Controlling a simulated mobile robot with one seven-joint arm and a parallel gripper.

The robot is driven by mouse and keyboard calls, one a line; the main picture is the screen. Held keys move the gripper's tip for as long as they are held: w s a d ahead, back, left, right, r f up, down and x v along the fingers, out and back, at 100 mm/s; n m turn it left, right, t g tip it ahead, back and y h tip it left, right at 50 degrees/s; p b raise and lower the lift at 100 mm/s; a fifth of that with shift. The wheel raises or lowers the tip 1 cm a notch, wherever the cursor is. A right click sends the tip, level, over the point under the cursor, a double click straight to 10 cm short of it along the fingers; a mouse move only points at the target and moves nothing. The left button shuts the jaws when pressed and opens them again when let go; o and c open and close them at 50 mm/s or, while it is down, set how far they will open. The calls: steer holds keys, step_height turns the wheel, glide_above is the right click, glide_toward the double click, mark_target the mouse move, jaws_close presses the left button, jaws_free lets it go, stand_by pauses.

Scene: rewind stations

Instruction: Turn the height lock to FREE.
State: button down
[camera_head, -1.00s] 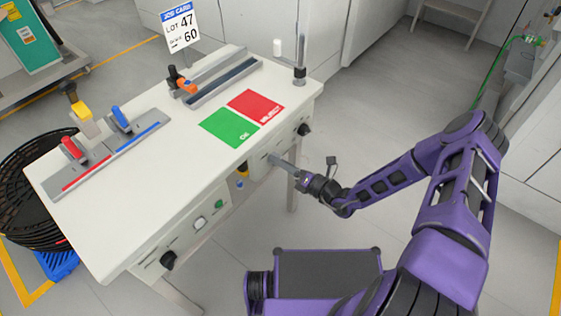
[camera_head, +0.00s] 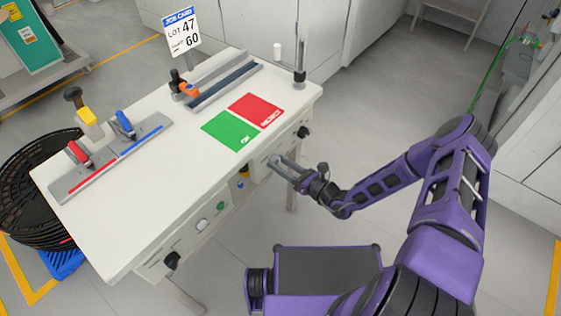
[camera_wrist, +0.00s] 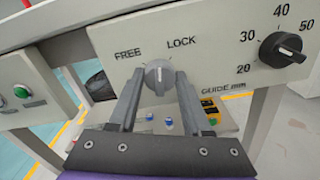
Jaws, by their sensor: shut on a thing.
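The height lock is a grey round knob (camera_wrist: 158,76) on the bench's front panel, with FREE printed to its upper left and LOCK to its upper right in the wrist view. Its pale mark points roughly up, between the two words. My gripper (camera_wrist: 160,84) reaches straight at the panel and is shut on the knob, one finger on each side. In the head view my gripper (camera_head: 281,163) is at the bench's front, below the green OK patch, and the knob is mostly hidden there.
A black guide knob (camera_wrist: 284,48) with a number scale is to the right on the same panel. A green button (camera_wrist: 22,92) is to the left. The white bench top (camera_head: 140,190) holds a red and blue handled fixture (camera_head: 110,158). Floor right of the bench is clear.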

steer(key=n+p, duration=0.1)
steer(key=n, duration=0.4)
steer(key=shift+n+p, duration=0.3)
steer(key=shift+p, duration=0.1)
steer(key=n+p, duration=0.1)
steer(key=n, duration=0.4)
steer(key=shift+n+p, duration=0.3)
steer(key=shift+p, duration=0.05)
steer(key=shift+f, duration=0.1)
steer(key=shift+c, duration=1.7)
jaws_free()
steer(key=shift+s+d, duration=0.1)
steer(key=v, duration=1.7)
steer(key=shift+s+d, duration=0.1)
